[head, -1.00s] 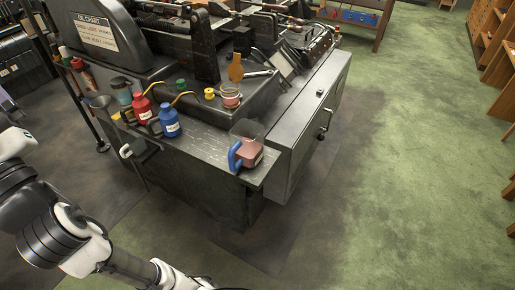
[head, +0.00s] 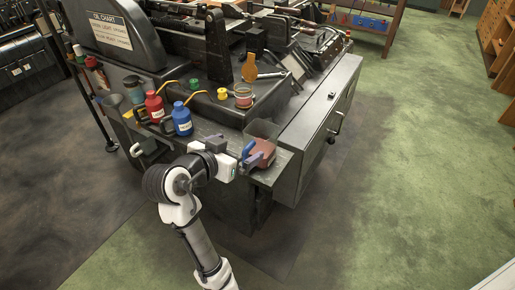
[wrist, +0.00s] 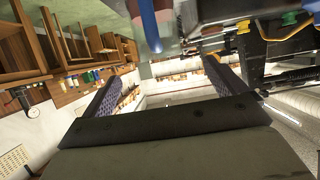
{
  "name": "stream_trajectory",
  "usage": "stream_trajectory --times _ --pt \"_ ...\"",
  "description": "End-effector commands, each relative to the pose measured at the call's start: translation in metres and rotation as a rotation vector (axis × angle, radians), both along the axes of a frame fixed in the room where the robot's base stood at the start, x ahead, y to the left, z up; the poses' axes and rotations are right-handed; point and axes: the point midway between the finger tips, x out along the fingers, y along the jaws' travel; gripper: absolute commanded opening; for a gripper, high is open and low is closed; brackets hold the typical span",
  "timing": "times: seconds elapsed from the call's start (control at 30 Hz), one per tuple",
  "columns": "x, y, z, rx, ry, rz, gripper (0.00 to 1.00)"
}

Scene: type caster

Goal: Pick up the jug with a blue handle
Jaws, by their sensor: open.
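The jug (head: 263,157) stands near the front corner of the machine's ledge. It has a clear upper part, a reddish-brown lower part and a blue handle (head: 249,149) facing left. My gripper (head: 243,160) is at the jug's left, close to the handle, and partly overlaps it in the head view. In the wrist view my gripper (wrist: 162,70) has its two dark padded fingers wide apart with nothing between them. The blue handle (wrist: 148,25) shows at the top of that view, beyond the fingertips. Whether any finger touches it, I cannot tell.
A blue bottle (head: 182,121) and a red bottle (head: 154,106) stand on the ledge (head: 205,128) left of the jug. A funnel (head: 113,104) and a small reddish container (head: 243,97) are nearby. The machine rises behind. Green floor (head: 400,150) at right is open.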

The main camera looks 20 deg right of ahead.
Motion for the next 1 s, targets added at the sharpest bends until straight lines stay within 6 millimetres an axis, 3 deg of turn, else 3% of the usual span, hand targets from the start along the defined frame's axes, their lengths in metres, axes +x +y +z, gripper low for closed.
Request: stream_trajectory --times 0.1,0.37,0.7,1.0 --pt "0.012 -0.017 -0.008 0.0 0.001 -0.002 0.96" --pt "0.025 -0.033 -0.016 0.0 0.0 0.001 0.96" --pt "0.049 -0.068 -0.031 -0.001 0.001 0.003 0.96" --pt "0.052 -0.07 -0.033 -0.001 -0.002 0.005 0.95"
